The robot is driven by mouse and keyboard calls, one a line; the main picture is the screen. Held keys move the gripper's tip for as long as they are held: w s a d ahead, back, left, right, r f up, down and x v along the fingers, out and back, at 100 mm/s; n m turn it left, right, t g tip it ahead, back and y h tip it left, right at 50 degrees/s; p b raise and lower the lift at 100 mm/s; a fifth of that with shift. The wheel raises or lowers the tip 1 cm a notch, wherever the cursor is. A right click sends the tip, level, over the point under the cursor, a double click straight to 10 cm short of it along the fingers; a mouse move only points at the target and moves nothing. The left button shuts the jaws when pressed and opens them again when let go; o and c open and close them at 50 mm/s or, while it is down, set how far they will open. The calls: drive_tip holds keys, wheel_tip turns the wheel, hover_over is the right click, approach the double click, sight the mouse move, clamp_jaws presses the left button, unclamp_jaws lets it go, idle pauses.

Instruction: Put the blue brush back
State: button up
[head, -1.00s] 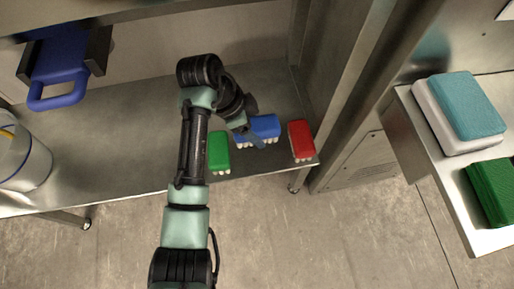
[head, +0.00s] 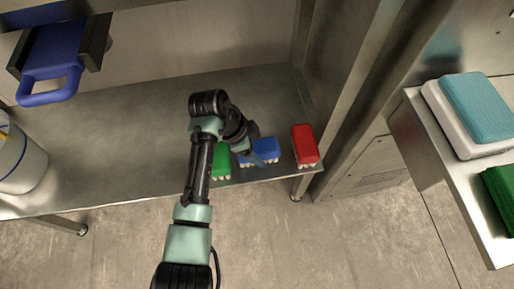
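The blue brush (head: 267,147) is at the front of the steel shelf, between a green brush (head: 221,166) and a red brush (head: 305,144). Its pale bristles show along its front side. My gripper (head: 256,154) comes in from the left, and a grey finger lies across the left part of the blue brush. The gripper appears shut on it; the other finger is hidden. I cannot tell whether the brush touches the shelf. My wrist partly covers the green brush.
The steel shelf (head: 130,130) has clear room left of the brushes. A blue handled item (head: 50,60) hangs in a dark holder at upper left. A white bucket (head: 22,165) stands at far left. A side ledge at right holds teal (head: 478,107) and green pads (head: 503,190).

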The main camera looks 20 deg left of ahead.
drive_tip(key=o, duration=0.5)
drive_tip(key=shift+c, duration=0.2)
drive_tip(key=p+v, duration=0.4)
drive_tip(key=v, duration=0.8)
drive_tip(key=shift+r, duration=0.1)
